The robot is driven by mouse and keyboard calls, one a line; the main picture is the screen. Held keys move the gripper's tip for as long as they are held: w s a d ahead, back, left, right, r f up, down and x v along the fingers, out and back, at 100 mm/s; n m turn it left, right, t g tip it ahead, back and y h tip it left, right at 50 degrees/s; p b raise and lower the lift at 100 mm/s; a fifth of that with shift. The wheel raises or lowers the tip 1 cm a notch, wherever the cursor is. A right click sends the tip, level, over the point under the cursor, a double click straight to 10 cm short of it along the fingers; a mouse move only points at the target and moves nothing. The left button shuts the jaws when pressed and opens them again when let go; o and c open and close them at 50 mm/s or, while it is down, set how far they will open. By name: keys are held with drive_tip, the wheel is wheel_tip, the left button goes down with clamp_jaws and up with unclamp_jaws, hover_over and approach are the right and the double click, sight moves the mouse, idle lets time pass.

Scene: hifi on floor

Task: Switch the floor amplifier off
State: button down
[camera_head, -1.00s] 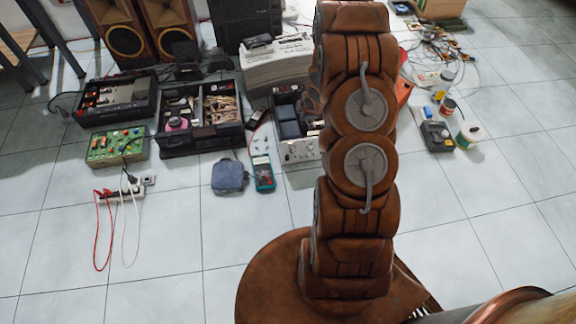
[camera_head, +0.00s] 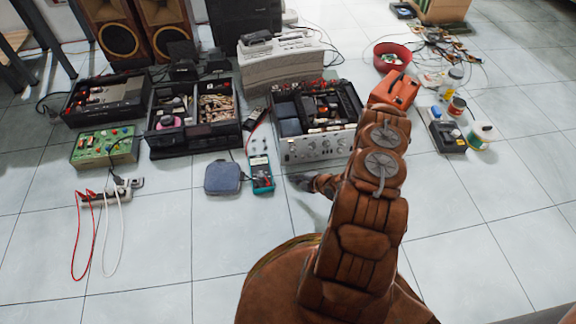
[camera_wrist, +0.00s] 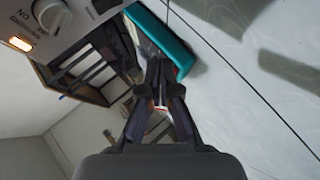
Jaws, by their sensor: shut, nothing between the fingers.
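The floor amplifier (camera_head: 318,148) has a silver front with several knobs and an open top, and sits on the tiles at the picture's middle. In the wrist view a corner of its silver front (camera_wrist: 75,22) shows at top left, with a round knob and a lit orange rectangle (camera_wrist: 20,43), which looks like its power switch or light. My gripper (camera_head: 298,181) is low over the floor just in front of the amplifier's left end, apart from it. In the wrist view my gripper (camera_wrist: 158,72) has its fingers together and empty.
A teal multimeter (camera_head: 261,172) and a blue-grey pouch (camera_head: 224,178) lie left of my gripper. A black box of parts (camera_head: 190,145) stands left of the amplifier, an orange case (camera_head: 394,90) right of it.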

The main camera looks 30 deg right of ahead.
sight(287, 158)
drive_tip(key=shift+s+a+f, duration=0.25)
drive_tip(key=shift+a+f, duration=0.15)
drive_tip(key=shift+f, duration=0.25)
drive_tip(key=w+d+b, duration=0.1)
drive_tip(key=w, duration=0.1)
drive_tip(key=w+b, duration=0.1)
drive_tip(key=w, duration=0.1)
drive_tip(key=w+d+b, duration=0.1)
drive_tip(key=w+b, duration=0.1)
drive_tip(key=shift+w+d+f, duration=0.15)
drive_tip(key=shift+d+f, duration=0.2)
drive_tip(key=shift+f, duration=0.05)
drive_tip(key=shift+w+d+f, duration=0.1)
drive_tip(key=shift+w+d, duration=0.25)
drive_tip(key=shift+w, duration=0.5)
drive_tip(key=shift+w, duration=0.2)
idle(0.5)
drive_tip(key=shift+w+d, duration=0.2)
drive_tip(key=shift+w, duration=0.1)
drive_tip(key=shift+w+f+b, duration=0.1)
drive_tip(key=shift+w+b, duration=0.15)
drive_tip(key=shift+b, duration=0.05)
idle(0.5)
drive_tip(key=shift+s, duration=0.15)
